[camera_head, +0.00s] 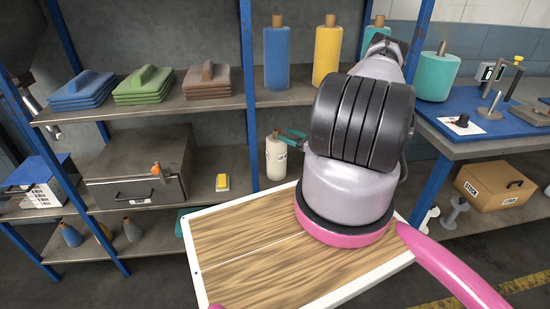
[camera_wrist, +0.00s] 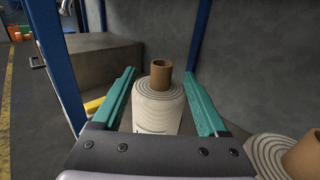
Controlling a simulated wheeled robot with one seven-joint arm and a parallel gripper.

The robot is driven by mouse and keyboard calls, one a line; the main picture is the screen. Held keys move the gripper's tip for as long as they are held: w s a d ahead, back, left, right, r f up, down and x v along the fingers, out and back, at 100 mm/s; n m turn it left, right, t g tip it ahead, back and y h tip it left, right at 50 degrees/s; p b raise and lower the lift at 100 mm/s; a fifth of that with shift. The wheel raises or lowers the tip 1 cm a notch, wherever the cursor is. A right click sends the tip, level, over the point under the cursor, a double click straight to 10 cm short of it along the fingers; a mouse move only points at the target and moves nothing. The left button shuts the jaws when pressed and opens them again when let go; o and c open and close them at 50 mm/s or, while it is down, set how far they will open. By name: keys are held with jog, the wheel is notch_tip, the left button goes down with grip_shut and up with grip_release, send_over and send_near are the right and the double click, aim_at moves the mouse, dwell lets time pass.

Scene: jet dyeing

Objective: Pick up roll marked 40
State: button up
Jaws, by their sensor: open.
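A cream roll (camera_head: 276,160) with a brown core stands upright on the middle shelf, with a dark marking too small to read for certain. In the wrist view the same roll (camera_wrist: 158,108) appears between the two teal fingers of my gripper (camera_wrist: 161,75), with a visible gap on each side. The fingers are open and hold nothing. In the head view my gripper (camera_head: 293,137) is at the roll's upper right, partly hidden by my arm. A second cream roll (camera_wrist: 268,152) stands at the lower right of the wrist view; its marking is not visible.
A grey case (camera_head: 140,175) and a yellow block (camera_head: 222,182) are left of the roll. A blue shelf post (camera_head: 249,90) stands close by. Blue (camera_head: 277,60) and yellow (camera_head: 327,55) rolls stand on the shelf above. A blue-topped table (camera_head: 465,125) is at right.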

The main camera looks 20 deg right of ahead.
aim_at(277, 130)
jog(key=shift+f+x, duration=0.2)
jog(key=shift+x, duration=2.8)
jog(key=shift+w+d, duration=0.1)
grip_shut()
